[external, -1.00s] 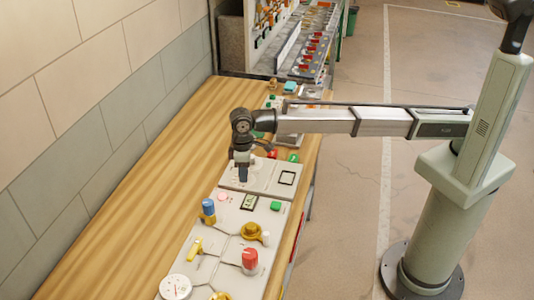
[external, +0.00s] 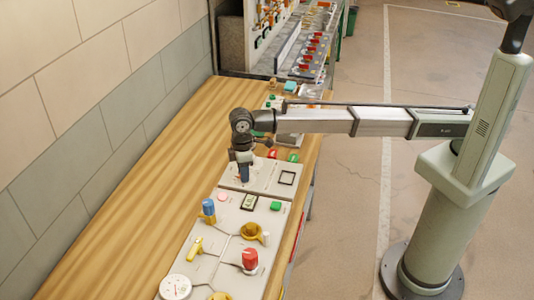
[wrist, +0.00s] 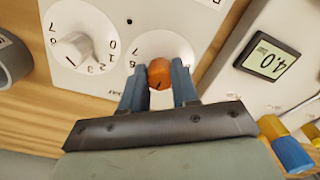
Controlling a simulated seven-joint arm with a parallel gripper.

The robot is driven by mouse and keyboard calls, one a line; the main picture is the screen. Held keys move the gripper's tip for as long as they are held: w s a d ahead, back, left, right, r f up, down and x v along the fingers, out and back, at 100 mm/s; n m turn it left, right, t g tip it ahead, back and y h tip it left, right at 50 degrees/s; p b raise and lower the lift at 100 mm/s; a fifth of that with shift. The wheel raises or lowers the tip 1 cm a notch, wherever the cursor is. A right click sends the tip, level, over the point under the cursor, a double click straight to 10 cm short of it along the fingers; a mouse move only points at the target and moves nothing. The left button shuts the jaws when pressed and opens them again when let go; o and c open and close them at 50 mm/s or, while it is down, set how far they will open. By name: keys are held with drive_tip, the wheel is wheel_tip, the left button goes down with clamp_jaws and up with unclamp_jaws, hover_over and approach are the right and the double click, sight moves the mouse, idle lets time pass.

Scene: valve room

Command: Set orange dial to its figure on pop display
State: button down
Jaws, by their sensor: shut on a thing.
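The orange dial (wrist: 159,73) sits on a white panel in the wrist view, with a dark pointer mark on its face. My gripper (wrist: 159,86) is shut on the dial, a blue finger on each side. In the external view my gripper (external: 244,177) points down at the far panel, and the dial is hidden there. A small display (wrist: 267,58) on the neighbouring panel appears upside down and seems to read 4.0. I cannot read a "pop" label.
A white dial (wrist: 72,48) with figures stands beside the orange one. Bare wood lies left of the panels.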

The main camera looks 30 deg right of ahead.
drive_tip(key=c, duration=0.8)
unclamp_jaws()
drive_tip(key=shift+c, duration=0.2)
drive_tip(key=shift+r, duration=0.15)
wheel_tip(320, 180, up, 14)
drive_tip(key=shift+w+f, duration=0.15)
drive_tip(key=shift+f, duration=0.05)
